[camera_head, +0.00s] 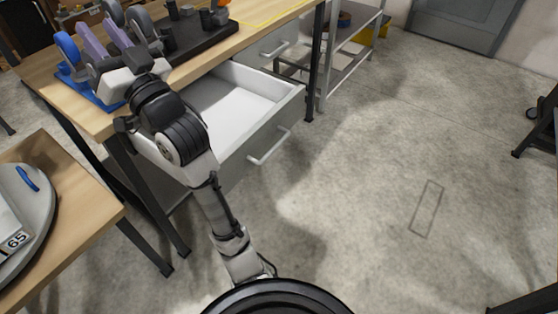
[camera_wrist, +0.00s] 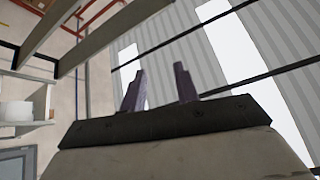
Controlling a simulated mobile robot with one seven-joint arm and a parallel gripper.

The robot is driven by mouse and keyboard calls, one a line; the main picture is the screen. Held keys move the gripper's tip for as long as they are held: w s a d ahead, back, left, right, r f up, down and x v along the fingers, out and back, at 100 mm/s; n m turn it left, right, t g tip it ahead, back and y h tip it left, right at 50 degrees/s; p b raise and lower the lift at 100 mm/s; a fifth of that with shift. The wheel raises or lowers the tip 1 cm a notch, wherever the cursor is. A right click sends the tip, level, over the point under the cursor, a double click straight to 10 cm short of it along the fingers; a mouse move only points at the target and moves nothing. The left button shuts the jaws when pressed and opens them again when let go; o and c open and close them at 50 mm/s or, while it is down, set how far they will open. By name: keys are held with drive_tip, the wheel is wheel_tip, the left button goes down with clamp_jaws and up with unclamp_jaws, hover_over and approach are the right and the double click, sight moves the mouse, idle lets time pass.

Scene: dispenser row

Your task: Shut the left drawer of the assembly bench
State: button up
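The left drawer (camera_head: 232,150) of the assembly bench (camera_head: 75,98) is pulled well out. Its pale interior shows empty in the visible part, and its front carries a bar handle (camera_head: 270,146). My arm crosses in front of the drawer's left side and hides part of it. My gripper (camera_head: 96,28) is above the bench top's near left end, away from the handle, with purple fingers pointing up and away. In the wrist view the two fingers (camera_wrist: 158,75) stand apart with nothing between them. A second drawer (camera_head: 262,48), farther right, looks closed.
Wheels on a blue stand (camera_head: 67,48) and a black tray (camera_head: 205,42) with parts stand on the bench, close to my gripper. A grey shelf rack (camera_head: 350,40) is beyond the bench. A wooden table (camera_head: 85,205) is at the left. The floor to the right is mostly clear.

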drive_tip(key=w+d+f+m+h, duration=0.4)
drive_tip(key=w+d+f, duration=0.2)
drive_tip(key=w+f, duration=0.2)
drive_tip(key=m+g+h+b, duration=0.3)
drive_tip(key=m+g, duration=0.2)
drive_tip(key=m, duration=0.2)
hover_over(277, 148)
drive_tip(key=d, duration=0.1)
wheel_tip(277, 148, down, 20)
drive_tip(key=s+d+f+m+g+y, duration=0.1)
drive_tip(key=s+d+f+m+g, duration=0.15)
drive_tip(key=s+d+f, duration=0.55)
drive_tip(key=shift+n, duration=0.25)
drive_tip(key=x, duration=0.8)
drive_tip(key=w+r+x, duration=0.1)
drive_tip(key=x, duration=0.3)
drive_tip(key=shift+w+p, duration=0.25)
drive_tip(key=shift+p, duration=0.15)
drive_tip(key=shift+c, duration=0.4)
clamp_jaws()
